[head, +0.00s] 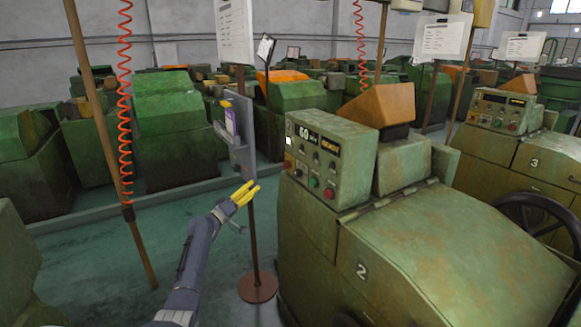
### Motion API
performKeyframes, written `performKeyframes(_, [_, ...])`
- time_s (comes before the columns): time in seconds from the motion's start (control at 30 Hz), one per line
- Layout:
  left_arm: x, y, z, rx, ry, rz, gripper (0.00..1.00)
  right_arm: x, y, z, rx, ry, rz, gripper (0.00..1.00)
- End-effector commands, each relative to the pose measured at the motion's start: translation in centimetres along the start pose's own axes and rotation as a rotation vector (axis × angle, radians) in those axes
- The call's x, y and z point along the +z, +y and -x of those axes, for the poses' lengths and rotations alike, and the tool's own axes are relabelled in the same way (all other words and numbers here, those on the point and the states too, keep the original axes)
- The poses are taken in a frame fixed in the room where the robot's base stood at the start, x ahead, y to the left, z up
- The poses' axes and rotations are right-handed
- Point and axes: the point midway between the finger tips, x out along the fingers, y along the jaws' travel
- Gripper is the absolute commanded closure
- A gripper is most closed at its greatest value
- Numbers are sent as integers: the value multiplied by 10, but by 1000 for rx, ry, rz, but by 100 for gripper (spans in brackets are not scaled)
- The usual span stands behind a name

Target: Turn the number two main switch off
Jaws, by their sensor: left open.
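The green heading machine (430,250) marked 2 stands at the right of the head view. Its control box (345,143) has a display reading 60, a lit amber sign and several knobs and buttons. A red button (329,193), a green button (313,183) and a small red control (288,165) show on its front. Which control is the main switch is too small to tell. My left gripper (245,193) has yellow fingers and is open and empty, left of the control box and apart from it. My right gripper is out of view.
A post with a grey board (236,138) stands right by my left gripper, on a round brown base (257,287). A red coiled hose (125,100) hangs at the left. Machine 3 (530,160) stands at the far right.

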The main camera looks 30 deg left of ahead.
Motion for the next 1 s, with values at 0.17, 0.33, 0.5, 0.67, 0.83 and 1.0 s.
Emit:
performKeyframes(0.17, [3, 9, -2, 39, -11, -36, 46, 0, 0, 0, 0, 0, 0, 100])
performKeyframes(0.33, [3, 9, -17, 39, -9, -43, 46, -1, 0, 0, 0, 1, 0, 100])
performKeyframes(0.5, [3, 10, -43, 38, -9, -42, 46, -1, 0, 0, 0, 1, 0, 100])
performKeyframes(0.67, [4, 11, -69, 37, -10, -41, 46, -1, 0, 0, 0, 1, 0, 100])
performKeyframes(0.83, [4, 12, -94, 37, -11, -40, 46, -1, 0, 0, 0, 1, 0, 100])
performKeyframes(1.0, [4, 13, -117, 37, -10, -40, 46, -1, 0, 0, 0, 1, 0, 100])
